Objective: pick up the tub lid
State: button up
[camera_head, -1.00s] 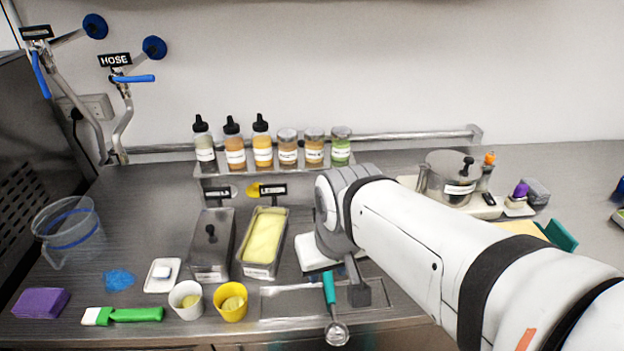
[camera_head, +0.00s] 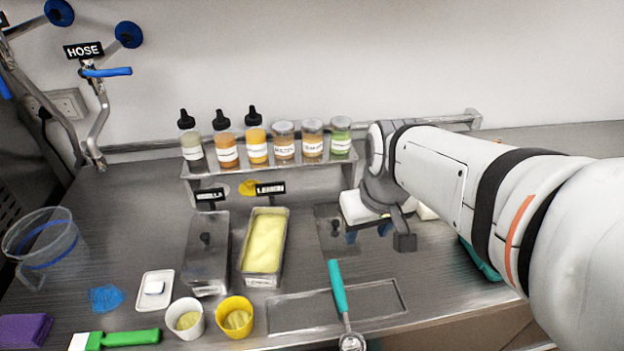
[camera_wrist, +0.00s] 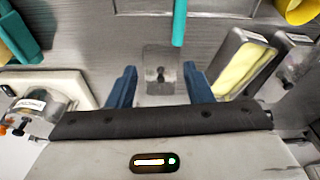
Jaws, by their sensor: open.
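The tub lid (camera_head: 328,222) is a flat grey metal plate lying on the counter, right of the open lemon tub (camera_head: 244,267). My gripper partly covers it in the head view. In the wrist view the lid (camera_wrist: 161,58) with its small dark knob lies between my two blue fingers. My gripper (camera_head: 368,234) is open and empty, above the lid's right side in the head view. In the wrist view my gripper (camera_wrist: 161,88) has a finger on each side of the lid; the height gap is hard to tell.
A scoop with a teal handle (camera_head: 338,288) lies in front of the lid. A lidded vanilla tub (camera_head: 186,262) stands left of the lemon tub. A white cup (camera_head: 187,332) and a yellow cup (camera_head: 217,322) stand in front. A bottle shelf (camera_head: 268,171) runs behind.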

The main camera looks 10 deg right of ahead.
jog(key=w+f+n+g+b, duration=0.1)
jog(key=w+f+n+b, duration=0.2)
jog(key=w, duration=0.8)
jog(key=n+g, duration=0.2)
jog(key=n, duration=0.1)
send_over(336, 221)
jog(key=f, duration=0.7)
jog(key=shift+s+f, duration=0.1)
jog(key=shift+s, duration=0.15)
jog(key=shift+w+f, duration=0.2)
jog(key=shift+f, duration=0.45)
notch_tip(336, 221, down, 7)
jog(key=shift+r+p, duration=0.1)
jog(key=shift+p, duration=0.4)
jog(key=shift+c, duration=0.4)
grip_shut()
